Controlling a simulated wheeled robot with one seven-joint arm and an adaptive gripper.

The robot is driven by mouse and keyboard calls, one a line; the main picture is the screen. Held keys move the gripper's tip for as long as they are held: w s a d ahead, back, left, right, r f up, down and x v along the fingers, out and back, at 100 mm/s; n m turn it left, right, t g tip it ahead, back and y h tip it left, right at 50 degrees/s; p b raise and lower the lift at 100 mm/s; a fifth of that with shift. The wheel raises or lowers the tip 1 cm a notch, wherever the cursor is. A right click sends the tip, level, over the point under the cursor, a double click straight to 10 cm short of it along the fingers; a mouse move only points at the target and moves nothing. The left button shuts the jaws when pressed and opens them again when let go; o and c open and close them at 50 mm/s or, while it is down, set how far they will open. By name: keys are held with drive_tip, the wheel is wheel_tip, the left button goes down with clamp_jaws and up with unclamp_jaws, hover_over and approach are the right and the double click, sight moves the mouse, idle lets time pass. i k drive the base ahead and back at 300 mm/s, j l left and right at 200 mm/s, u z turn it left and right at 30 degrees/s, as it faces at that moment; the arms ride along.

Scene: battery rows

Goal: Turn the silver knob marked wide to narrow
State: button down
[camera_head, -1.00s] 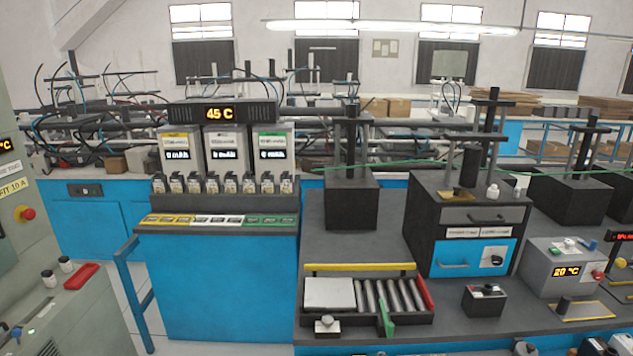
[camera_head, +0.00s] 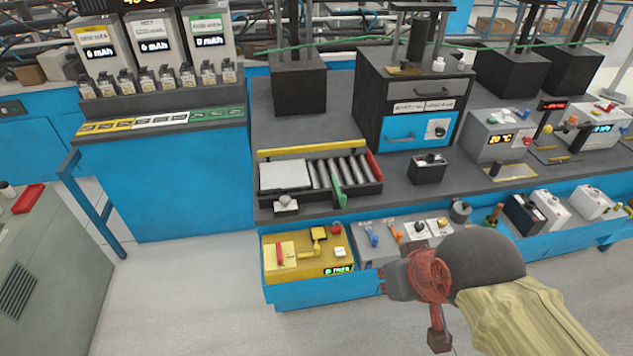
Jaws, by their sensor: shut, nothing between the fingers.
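A small silver knob (camera_head: 285,201) stands on a light block at the front left corner of the roller tray (camera_head: 345,203). Another knob (camera_head: 438,128) sits on a white plate on the blue drawer front, and small knobs on white plates (camera_head: 420,228) are on the lower front shelf. No marking "wide" or "narrow" is legible, so I cannot tell which knob bears it. My gripper (camera_head: 386,285) is at the lower right, in front of the lower shelf, apart from these knobs. It is small in the picture, shut and empty.
A yellow box (camera_head: 300,262) with a red handle and levers stands on the lower shelf. The floor (camera_head: 190,300) at the left front is clear.

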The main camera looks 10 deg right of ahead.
sight(285, 200)
drive_tip(key=i+l, duration=0.15)
drive_tip(key=l, duration=0.2)
drive_tip(key=i+l, duration=0.1)
drive_tip(key=l, duration=0.2)
drive_tip(key=i+l+u, duration=0.1)
drive_tip(key=l, duration=0.25)
drive_tip(key=i+l, duration=0.15)
drive_tip(key=l, duration=0.15)
